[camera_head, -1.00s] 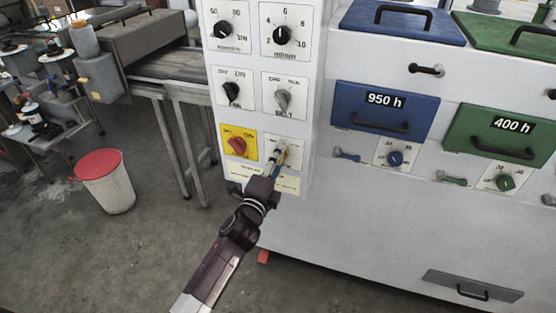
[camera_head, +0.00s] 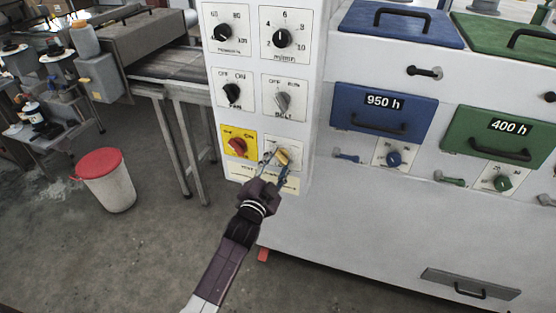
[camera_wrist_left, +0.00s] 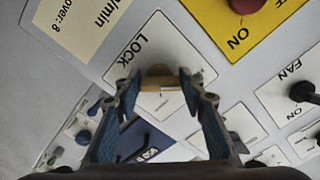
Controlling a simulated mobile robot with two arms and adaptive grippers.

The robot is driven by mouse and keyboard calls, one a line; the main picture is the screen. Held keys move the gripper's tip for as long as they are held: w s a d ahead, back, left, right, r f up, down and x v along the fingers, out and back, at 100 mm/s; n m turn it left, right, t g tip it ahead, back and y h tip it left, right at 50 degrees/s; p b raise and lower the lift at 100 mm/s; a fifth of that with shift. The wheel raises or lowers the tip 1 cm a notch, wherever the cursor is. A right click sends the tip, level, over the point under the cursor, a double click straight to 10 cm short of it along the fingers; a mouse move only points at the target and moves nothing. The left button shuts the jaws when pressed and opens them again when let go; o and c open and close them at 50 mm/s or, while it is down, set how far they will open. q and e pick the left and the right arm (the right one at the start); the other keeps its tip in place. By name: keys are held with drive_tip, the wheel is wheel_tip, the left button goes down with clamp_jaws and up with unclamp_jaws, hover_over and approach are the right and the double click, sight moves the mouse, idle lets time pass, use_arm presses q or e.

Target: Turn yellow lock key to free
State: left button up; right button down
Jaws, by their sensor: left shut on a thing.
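The yellow lock key (camera_head: 283,157) sits on the lower right plate of the white control panel. In the left wrist view the key (camera_wrist_left: 160,84) lies across the middle of a white plate marked LOCK (camera_wrist_left: 135,48). The far end of the plate is partly hidden. My left gripper (camera_head: 273,160) comes up from below and has a finger at each end of the key. In the left wrist view the left gripper's fingertips (camera_wrist_left: 158,88) close on the key's two ends. My right gripper is in neither view.
A yellow plate with a red knob (camera_head: 238,146) is left of the lock plate. Above it are the fan knob (camera_head: 232,93) and belt knob (camera_head: 282,102). A blue drawer (camera_head: 384,112) and a green drawer (camera_head: 497,142) stand to the right. A bin (camera_head: 108,185) stands on the floor.

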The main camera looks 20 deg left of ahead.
use_arm(q)
drive_tip(key=shift+n, duration=0.8)
drive_tip(key=shift+f, duration=0.15)
idle(0.5)
drive_tip(key=o, duration=1.2)
drive_tip(key=shift+c, duration=0.2)
drive_tip(key=shift+s, duration=0.1)
drive_tip(key=s, duration=1.2)
drive_tip(key=shift+a, duration=0.2)
drive_tip(key=shift+w, duration=0.1)
